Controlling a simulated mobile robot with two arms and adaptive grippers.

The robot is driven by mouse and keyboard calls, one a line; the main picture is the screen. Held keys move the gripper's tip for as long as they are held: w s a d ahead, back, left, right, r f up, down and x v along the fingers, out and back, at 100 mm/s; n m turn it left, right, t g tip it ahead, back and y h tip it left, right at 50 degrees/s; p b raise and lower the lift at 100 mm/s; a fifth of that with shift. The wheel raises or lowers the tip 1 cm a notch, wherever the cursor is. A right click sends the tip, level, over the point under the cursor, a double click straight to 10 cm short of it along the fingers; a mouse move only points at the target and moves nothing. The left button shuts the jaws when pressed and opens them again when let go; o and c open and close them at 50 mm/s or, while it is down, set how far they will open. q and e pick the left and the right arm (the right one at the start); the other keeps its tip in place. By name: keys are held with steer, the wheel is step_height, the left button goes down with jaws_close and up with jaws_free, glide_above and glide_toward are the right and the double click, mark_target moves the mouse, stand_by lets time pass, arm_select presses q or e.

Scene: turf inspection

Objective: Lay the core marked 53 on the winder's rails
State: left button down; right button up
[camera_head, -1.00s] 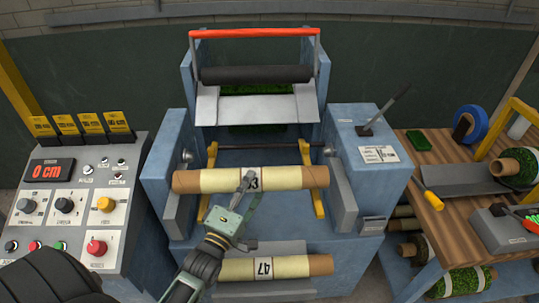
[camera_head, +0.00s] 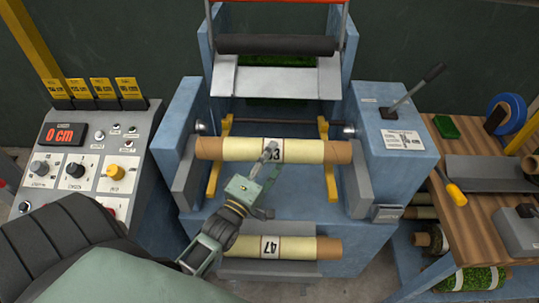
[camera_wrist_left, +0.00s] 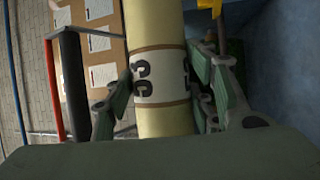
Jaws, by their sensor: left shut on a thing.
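The core marked 53 (camera_head: 222,149) is a cream roll with brown ends and a white label band. It lies crosswise in front of the winder's two yellow rails (camera_head: 214,182) (camera_head: 331,182) in the head view; whether it touches them I cannot tell. My left gripper (camera_head: 268,153) is shut on its middle at the label. In the left wrist view the fingers (camera_wrist_left: 160,88) flank the label band (camera_wrist_left: 157,90) on both sides. My right gripper is not in view.
A second core marked 47 (camera_head: 310,247) lies on the front tray of the winder (camera_head: 408,158). A control panel (camera_head: 120,140) reading 0 cm stands at left. A wooden bench (camera_head: 462,218) with a yellow-handled tool (camera_head: 456,194) stands at right. A dark roller (camera_head: 280,45) sits behind.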

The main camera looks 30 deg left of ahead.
arm_select(q)
steer(key=shift+f+b, duration=1.5)
steer(key=shift+f, duration=0.75)
steer(key=c, duration=0.8)
jaws_free()
steer(key=shift+o, duration=0.4)
